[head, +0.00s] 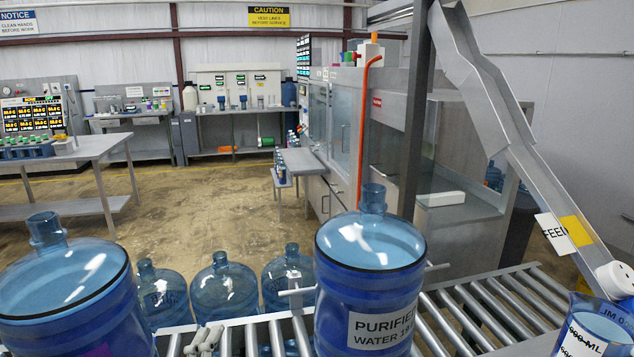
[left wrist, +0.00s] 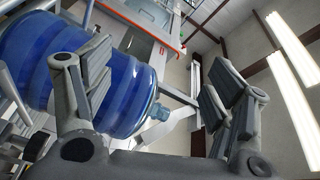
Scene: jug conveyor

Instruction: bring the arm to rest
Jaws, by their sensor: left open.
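My left gripper (left wrist: 158,75) shows in the left wrist view with its two dark grey fingers spread wide. No object is clasped between the fingers. A large blue water jug (left wrist: 128,95) lies across the left of that tilted view, partly hidden behind one finger. I cannot tell whether that finger touches it. In the head view a labelled blue jug (head: 368,270) stands upright on the roller conveyor (head: 480,305). I cannot make out my left gripper for certain in the head view. My right gripper is in neither view.
Another big jug (head: 65,290) stands at the left front. Several empty jugs (head: 222,290) stand behind the conveyor. A clear measuring beaker (head: 598,328) is at the bottom right, below the feed chute (head: 490,90). Open floor (head: 215,205) lies between the workbench (head: 85,155) and the machine (head: 385,130).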

